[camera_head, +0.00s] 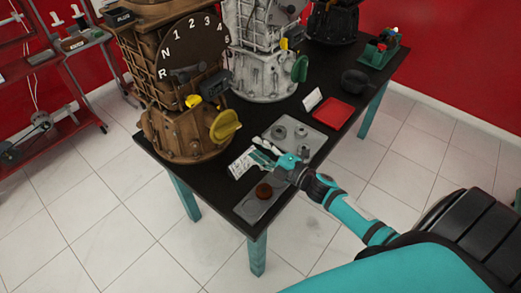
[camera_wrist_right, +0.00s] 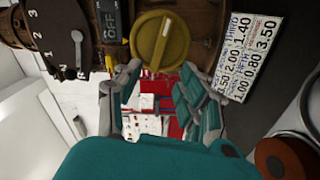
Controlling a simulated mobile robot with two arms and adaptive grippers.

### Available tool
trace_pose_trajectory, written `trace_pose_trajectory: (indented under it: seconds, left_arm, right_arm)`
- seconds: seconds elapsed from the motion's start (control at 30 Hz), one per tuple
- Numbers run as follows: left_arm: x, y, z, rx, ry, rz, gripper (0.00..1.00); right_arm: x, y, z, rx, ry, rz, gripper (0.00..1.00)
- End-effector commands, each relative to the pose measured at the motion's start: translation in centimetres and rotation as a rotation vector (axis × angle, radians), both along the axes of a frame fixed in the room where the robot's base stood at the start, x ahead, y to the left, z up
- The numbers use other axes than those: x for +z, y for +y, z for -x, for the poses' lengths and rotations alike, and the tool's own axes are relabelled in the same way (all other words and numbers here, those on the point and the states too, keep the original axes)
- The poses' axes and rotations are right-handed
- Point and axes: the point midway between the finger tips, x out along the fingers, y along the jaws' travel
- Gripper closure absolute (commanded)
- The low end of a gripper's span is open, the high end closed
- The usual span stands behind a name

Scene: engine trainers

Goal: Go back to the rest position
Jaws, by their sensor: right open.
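My right gripper (camera_head: 264,146) is open and empty above the front part of the black table (camera_head: 225,182). It hovers near a printed number card (camera_head: 240,168) and the metal tray with grey rings. In the right wrist view the two fingers (camera_wrist_right: 162,90) stand apart with nothing between them. The yellow knob (camera_wrist_right: 161,40) of the brown engine trainer (camera_head: 170,75) lies beyond the fingertips, apart from them. The knob also shows in the head view (camera_head: 225,125). The left gripper is not in view.
A grey trainer (camera_head: 262,80) with a green knob (camera_head: 300,69) stands behind. The table also carries a grey ring tray (camera_head: 312,143), red tray (camera_head: 333,112), black bowl (camera_head: 355,82) and brown round part (camera_head: 264,190) on a grey plate. Floor (camera_head: 75,215) in front is clear.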

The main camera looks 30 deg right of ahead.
Motion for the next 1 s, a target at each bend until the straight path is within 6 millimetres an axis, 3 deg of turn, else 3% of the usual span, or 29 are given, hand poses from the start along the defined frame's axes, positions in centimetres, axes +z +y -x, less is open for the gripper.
trace_pose_trajectory:
  seconds: [0.67, 0.87, 1.0]
  left_arm:
    - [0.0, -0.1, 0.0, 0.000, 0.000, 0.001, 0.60]
    - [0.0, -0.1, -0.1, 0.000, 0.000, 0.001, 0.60]
    - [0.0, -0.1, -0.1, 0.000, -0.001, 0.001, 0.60]
  right_arm:
    - [0.0, -0.1, 0.6, -0.012, 0.008, -0.011, 0.60]
    - [-0.5, 0.0, 1.7, -0.212, 0.151, -0.176, 0.60]
    - [-2.0, 0.4, 4.9, -0.438, 0.370, -0.384, 0.60]
